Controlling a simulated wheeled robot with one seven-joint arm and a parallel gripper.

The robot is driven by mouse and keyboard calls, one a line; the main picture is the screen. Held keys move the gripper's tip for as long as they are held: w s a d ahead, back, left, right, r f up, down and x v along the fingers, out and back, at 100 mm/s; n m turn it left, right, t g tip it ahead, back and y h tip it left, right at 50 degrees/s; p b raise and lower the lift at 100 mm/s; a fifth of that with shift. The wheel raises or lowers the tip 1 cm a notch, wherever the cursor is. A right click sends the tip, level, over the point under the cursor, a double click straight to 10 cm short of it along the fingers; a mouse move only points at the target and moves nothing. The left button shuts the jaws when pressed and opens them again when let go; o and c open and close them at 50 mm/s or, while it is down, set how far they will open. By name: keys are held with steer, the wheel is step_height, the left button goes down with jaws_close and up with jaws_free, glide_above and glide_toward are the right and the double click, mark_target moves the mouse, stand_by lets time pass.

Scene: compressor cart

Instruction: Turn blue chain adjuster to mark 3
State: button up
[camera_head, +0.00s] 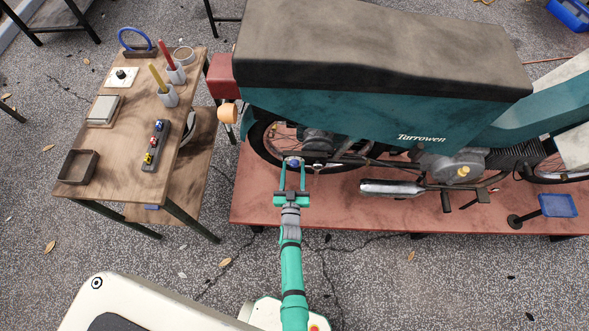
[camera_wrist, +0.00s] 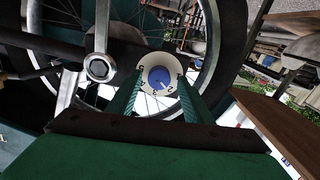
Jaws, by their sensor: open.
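The blue chain adjuster (camera_wrist: 159,77) is a round blue knob on a pale dial plate (camera_wrist: 146,66) beside the rear wheel of the teal motorcycle (camera_head: 365,115). In the head view the adjuster (camera_head: 294,162) is small, between my fingertips. My gripper (camera_head: 293,168) is open. In the wrist view its two green fingers (camera_wrist: 160,84) reach up to either side of the knob; I cannot tell if they touch it. Small dark marks show along the lower rim of the dial, partly beside the fingers.
The motorcycle stands on a red platform (camera_head: 260,205). The wheel's spokes and a round axle nut (camera_wrist: 100,67) are close to the left of my fingers in the wrist view. Floor in front is open.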

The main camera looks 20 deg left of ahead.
steer(key=c, duration=1.1)
steer(key=shift+o, duration=0.2)
steer(key=shift+d, duration=0.1)
